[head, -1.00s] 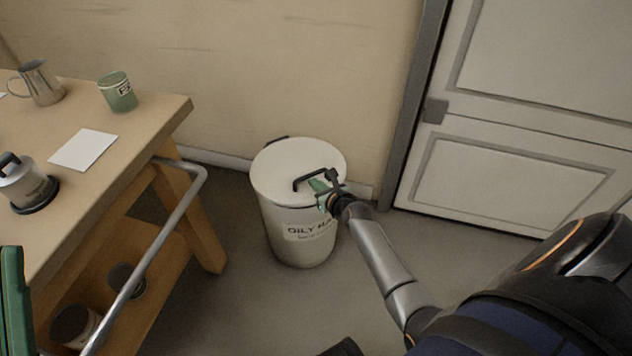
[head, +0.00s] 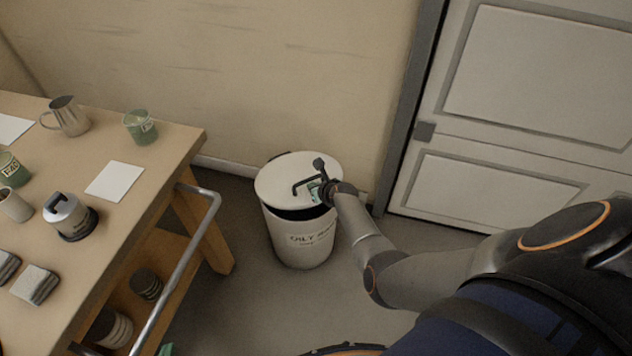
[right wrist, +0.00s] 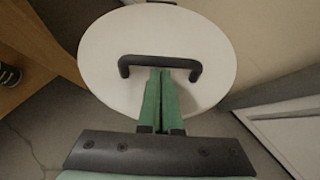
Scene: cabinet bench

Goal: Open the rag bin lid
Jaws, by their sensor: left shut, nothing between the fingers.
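The rag bin (head: 303,245) is a white drum marked "OILY" on the floor beside the bench. Its round white lid (head: 285,178) is tilted up at the front, with a dark gap between lid and rim. The black lid handle (head: 306,184) also shows in the right wrist view (right wrist: 160,62). My right gripper (head: 318,191) is at the handle. Its green fingers (right wrist: 160,98) lie together and their tips meet the bar, seemingly hooked under it; the tips are hidden. My left gripper (head: 166,349) barely shows at the bottom edge, shut and away from the bin.
A wooden bench (head: 150,170) with a metal rail (head: 190,270) stands left of the bin. It holds a metal jug (head: 68,117), a green cup (head: 140,127) and other items. A wall is behind the bin and a white door (head: 480,195) is at right.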

